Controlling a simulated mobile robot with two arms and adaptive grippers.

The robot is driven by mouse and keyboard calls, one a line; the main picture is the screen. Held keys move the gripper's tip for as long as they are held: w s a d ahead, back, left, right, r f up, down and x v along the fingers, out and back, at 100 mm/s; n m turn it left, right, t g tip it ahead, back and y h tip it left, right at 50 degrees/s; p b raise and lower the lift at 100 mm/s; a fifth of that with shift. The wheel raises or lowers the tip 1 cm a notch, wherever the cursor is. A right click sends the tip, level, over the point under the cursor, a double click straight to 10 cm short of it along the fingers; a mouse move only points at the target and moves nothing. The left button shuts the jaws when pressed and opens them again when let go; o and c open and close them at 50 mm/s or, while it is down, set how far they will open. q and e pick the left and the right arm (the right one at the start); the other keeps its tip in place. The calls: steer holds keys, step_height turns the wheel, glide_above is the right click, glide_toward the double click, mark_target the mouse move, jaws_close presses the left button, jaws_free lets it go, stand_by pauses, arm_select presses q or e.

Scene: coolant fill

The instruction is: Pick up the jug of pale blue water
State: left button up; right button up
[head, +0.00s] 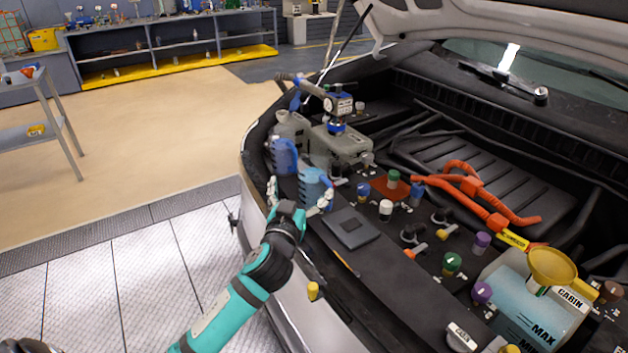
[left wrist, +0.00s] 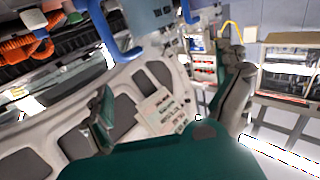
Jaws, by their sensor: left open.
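The jug of pale blue water (head: 312,184) stands on the left edge of the engine bay in the head view, with a darker blue jug (head: 285,155) just behind it. My left gripper (head: 299,194) is open, with its fingers spread to either side of the front of the pale blue jug. I cannot tell whether they touch it. In the left wrist view my left gripper (left wrist: 168,78) is open, with nothing between the fingertips. A blue handle (left wrist: 118,45) and a bluish jug body (left wrist: 151,18) show at the top edge. My right gripper is not in view.
A grey jug (head: 291,125) and a grey device (head: 340,146) stand behind the jugs. A flat dark pad (head: 350,227) lies to the right. Several coloured caps fill the bay. A tank (head: 525,305) with a yellow funnel (head: 552,267) is at lower right.

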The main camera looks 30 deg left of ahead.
mark_target(309, 172)
arm_select(q)
steer(key=x, duration=0.4)
steer(key=shift+p+x, duration=0.35)
steer(key=shift+x, duration=0.9)
steer(key=shift+w, duration=0.25)
steer(key=p+x, duration=0.1)
steer(key=x, duration=0.2)
steer(key=shift+w+a, duration=0.1)
steer(key=shift+w, duration=0.15)
steer(key=shift+w+a, duration=0.15)
steer(key=shift+w, duration=0.4)
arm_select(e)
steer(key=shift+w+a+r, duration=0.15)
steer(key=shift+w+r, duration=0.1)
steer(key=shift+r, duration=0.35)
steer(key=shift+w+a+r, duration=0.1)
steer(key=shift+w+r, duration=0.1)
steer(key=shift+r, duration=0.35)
arm_select(q)
steer(key=shift+c, duration=0.3)
